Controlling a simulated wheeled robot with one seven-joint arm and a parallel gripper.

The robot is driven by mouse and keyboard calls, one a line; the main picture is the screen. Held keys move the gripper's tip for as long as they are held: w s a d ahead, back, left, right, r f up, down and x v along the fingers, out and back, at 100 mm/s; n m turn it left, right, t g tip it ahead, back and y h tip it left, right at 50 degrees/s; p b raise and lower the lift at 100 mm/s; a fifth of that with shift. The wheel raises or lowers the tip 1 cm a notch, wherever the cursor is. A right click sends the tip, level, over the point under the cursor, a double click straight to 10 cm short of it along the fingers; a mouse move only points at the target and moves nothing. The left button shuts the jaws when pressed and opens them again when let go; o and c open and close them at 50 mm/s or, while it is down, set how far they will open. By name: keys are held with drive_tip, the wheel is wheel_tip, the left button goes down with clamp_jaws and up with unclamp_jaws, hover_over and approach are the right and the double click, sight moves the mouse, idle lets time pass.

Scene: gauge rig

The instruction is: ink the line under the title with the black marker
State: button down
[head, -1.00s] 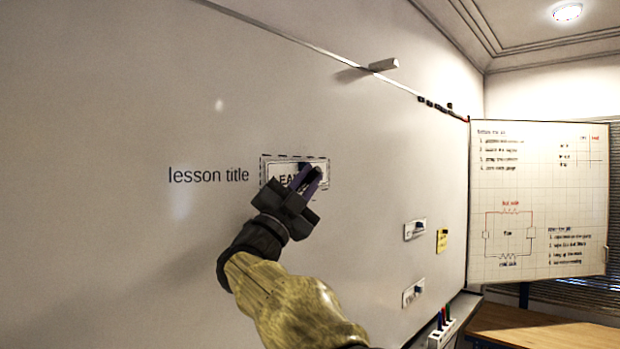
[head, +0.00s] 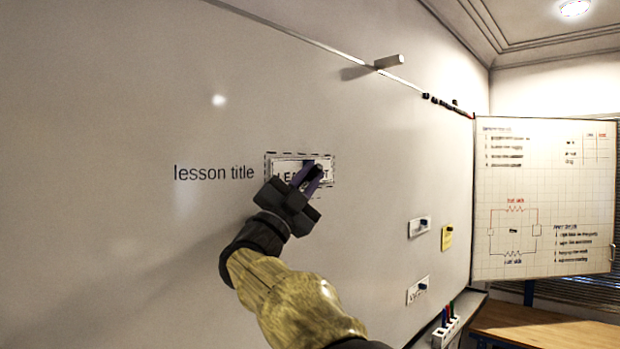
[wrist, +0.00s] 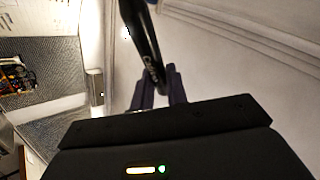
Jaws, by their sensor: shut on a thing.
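My gripper (head: 312,174) is in front of the whiteboard in the head view, over the title card. In the wrist view its purple fingers (wrist: 160,88) are shut on a long black item, which looks like the black marker (wrist: 140,40). In the head view the marker is mostly hidden. The white title card (head: 327,182) sits inside a dashed outline, right of the printed words "lesson title" (head: 214,174). My fingers hide the middle of its lettering. I see no line under the title. I cannot tell whether the marker touches the board.
The whiteboard (head: 110,110) is clear on the left. A marker holder (head: 446,332) stands below.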

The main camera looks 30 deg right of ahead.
drive_tip(key=shift+w+d, duration=0.35)
drive_tip(key=shift+d, duration=0.55)
drive_tip(key=shift+w+d, duration=0.3)
drive_tip(key=shift+d, duration=0.6)
drive_tip(key=d, duration=0.1)
drive_tip(key=w+d, duration=0.1)
drive_tip(key=d, duration=0.1)
drive_tip(key=shift+w+d, duration=0.15)
drive_tip(key=shift+d, duration=0.1)
drive_tip(key=shift+w+d, duration=0.35)
drive_tip(key=shift+d, duration=0.55)
drive_tip(key=shift+w+d, duration=0.35)
drive_tip(key=shift+d, duration=0.55)
